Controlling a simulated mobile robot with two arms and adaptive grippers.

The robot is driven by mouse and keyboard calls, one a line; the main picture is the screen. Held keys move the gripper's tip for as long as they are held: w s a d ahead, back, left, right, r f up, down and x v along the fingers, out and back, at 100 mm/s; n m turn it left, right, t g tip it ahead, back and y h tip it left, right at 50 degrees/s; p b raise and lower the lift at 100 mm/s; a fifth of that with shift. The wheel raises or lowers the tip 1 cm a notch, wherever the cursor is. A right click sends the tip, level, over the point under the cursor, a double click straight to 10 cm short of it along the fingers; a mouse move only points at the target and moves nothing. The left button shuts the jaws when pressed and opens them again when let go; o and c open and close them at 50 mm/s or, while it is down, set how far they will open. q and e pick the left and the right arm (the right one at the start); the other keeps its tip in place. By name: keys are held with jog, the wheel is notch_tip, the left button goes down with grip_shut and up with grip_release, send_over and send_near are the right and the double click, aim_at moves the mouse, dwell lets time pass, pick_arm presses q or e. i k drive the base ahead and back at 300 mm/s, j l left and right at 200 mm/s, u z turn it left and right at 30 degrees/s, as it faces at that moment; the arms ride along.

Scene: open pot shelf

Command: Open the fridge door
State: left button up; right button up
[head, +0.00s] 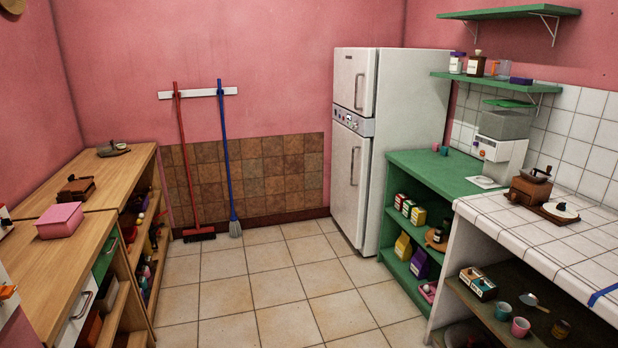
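A white fridge (385,150) stands upright against the back wall, right of centre. Its smaller upper door (354,80) and taller lower door (350,185) both look shut. Each door has a vertical handle: the upper handle (358,91) and the lower handle (353,166). A control strip (353,121) lies between the doors. Neither of my grippers shows in the head view, so their state is hidden.
A green shelf unit (430,165) stands right of the fridge, with a white tiled counter (560,240) nearer. Wooden counters (110,180) line the left. A red broom (185,160) and blue brush (228,160) hang behind. The tiled floor (280,280) between is clear.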

aim_at(350, 157)
jog(key=i+j+u, duration=0.1)
jog(key=i+u, duration=0.15)
jog(key=i, duration=0.8)
jog(key=i+l+u, duration=0.1)
jog(key=i+u, duration=0.15)
jog(key=i, duration=0.75)
jog(key=i+z, duration=0.1)
jog(key=i, duration=0.55)
jog(key=i+j+z, duration=0.1)
jog(key=i, duration=0.6)
jog(key=i+j+z, duration=0.1)
jog(key=i+j, duration=0.15)
jog(key=i, duration=0.4)
